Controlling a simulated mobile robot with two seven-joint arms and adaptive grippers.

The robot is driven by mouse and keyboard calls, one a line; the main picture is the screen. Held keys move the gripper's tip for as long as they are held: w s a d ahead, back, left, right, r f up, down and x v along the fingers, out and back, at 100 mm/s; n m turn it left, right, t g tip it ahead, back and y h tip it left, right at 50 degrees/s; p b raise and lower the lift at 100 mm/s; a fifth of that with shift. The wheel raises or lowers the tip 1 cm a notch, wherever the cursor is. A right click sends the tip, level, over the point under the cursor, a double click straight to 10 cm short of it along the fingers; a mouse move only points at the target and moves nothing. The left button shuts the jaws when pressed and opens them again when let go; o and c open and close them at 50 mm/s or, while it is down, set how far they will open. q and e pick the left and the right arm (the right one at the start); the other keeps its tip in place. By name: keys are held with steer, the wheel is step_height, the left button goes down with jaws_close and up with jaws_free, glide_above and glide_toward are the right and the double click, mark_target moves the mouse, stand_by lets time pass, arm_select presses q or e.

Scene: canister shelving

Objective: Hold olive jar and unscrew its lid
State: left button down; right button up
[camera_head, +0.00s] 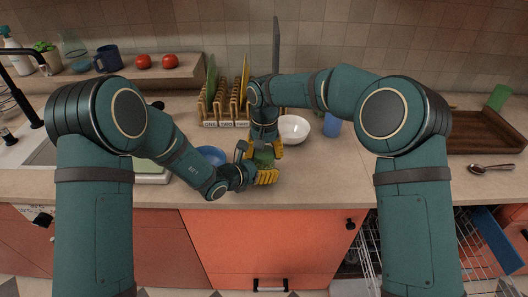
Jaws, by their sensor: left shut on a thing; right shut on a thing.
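The olive jar (264,159) is a small green shape just above the counter's front edge, mostly hidden by my two grippers. My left gripper (264,175) reaches in from the left, low down, and its yellow fingers are shut on the jar's side. My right gripper (263,149) points down from above, with its yellow fingers shut around the top of the jar. The lid is hidden between the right fingers, so I cannot tell whether it has turned.
A dish rack with plates (225,105) stands behind the grippers. A white bowl (293,129) and a blue cup (332,125) are to the right. A blue bowl (211,154) is to the left. A wooden tray (480,132) and spoon (491,168) lie far right, above an open dishwasher (470,250).

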steer(key=o, duration=1.3)
steer(key=shift+r, duration=2.3)
steer(key=m, duration=0.2)
steer(key=r+m, duration=0.1)
steer(key=m, duration=0.1)
steer(key=shift+s, duration=0.1)
step_height(320, 180, up, 2)
steer(key=m, duration=0.4)
steer(key=shift+r+m, duration=0.1)
steer(key=shift+m, duration=0.3)
steer(key=shift+f, duration=3.9)
